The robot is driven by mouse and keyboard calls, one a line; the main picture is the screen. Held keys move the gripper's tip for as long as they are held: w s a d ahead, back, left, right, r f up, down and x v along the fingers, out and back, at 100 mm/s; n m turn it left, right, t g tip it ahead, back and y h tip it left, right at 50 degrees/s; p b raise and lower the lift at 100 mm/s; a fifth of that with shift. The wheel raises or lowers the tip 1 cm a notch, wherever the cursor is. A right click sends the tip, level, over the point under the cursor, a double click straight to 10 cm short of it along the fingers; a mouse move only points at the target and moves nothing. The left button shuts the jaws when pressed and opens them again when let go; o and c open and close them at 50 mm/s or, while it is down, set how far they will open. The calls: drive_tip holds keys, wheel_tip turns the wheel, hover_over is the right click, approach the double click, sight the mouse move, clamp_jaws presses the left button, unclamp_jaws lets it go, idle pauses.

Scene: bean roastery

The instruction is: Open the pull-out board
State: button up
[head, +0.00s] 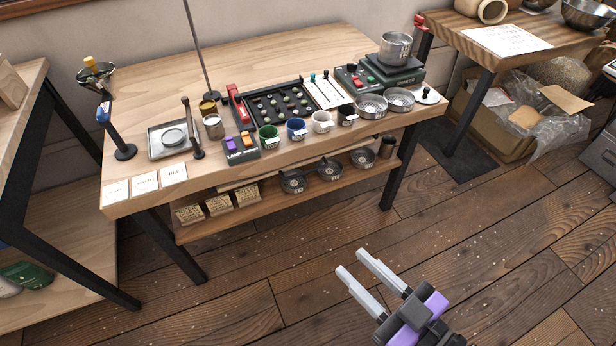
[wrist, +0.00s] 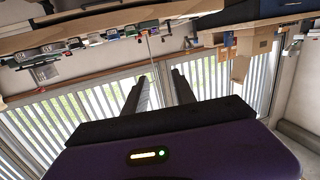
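A wooden worktable (head: 290,50) stands at the centre of the head view. A thin pale board edge (head: 262,177) shows just under the front of its top, above the lower shelf; I take it for the pull-out board. It looks pushed in, and most of it is hidden under the tabletop. My gripper (head: 351,260) is over the floor in front of the table, apart from the board and touching nothing. Its two pale fingers are spread with an empty gap. The fingers also show in the wrist view (wrist: 158,78), where the board cannot be made out.
The tabletop is crowded with cups, a black bean tray (head: 280,103), metal dishes and a scale (head: 385,75). The lower shelf (head: 250,208) holds small blocks and dark dishes. Table legs (head: 172,245) stand at the front. The wooden floor (head: 240,300) before the table is clear.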

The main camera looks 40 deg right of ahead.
drive_tip(key=w+d+f+n+h+b, duration=0.1)
drive_tip(key=w+d+f+b, duration=0.1)
drive_tip(key=w+d+f, duration=0.3)
drive_tip(key=w+d+f+n+h+b, duration=0.1)
drive_tip(key=w+d+f+b, duration=0.2)
drive_tip(key=w, duration=0.4)
drive_tip(key=n+h+b, duration=0.3)
drive_tip(key=n+b, duration=0.2)
drive_tip(key=n, duration=0.1)
approach(307, 171)
wheel_tip(307, 171, up, 7)
drive_tip(key=shift+w+d+f+n+g+y+b, duration=0.3)
drive_tip(key=shift+w+d+f+n, duration=0.25)
drive_tip(key=shift+w+f+n, duration=0.85)
drive_tip(key=shift+w+d+f+n+g+y+b, duration=0.15)
drive_tip(key=shift+w+d+f+n+g, duration=0.6)
drive_tip(key=shift+w, duration=1)
drive_tip(key=shift+w+d+f+n+g+y+b, duration=0.15)
drive_tip(key=shift+w+d+f+n+b, duration=0.2)
drive_tip(key=shift+w+f+n, duration=1.05)
drive_tip(key=shift+w+f+m, duration=0.2)
drive_tip(key=shift+m, duration=0.05)
clamp_jaws()
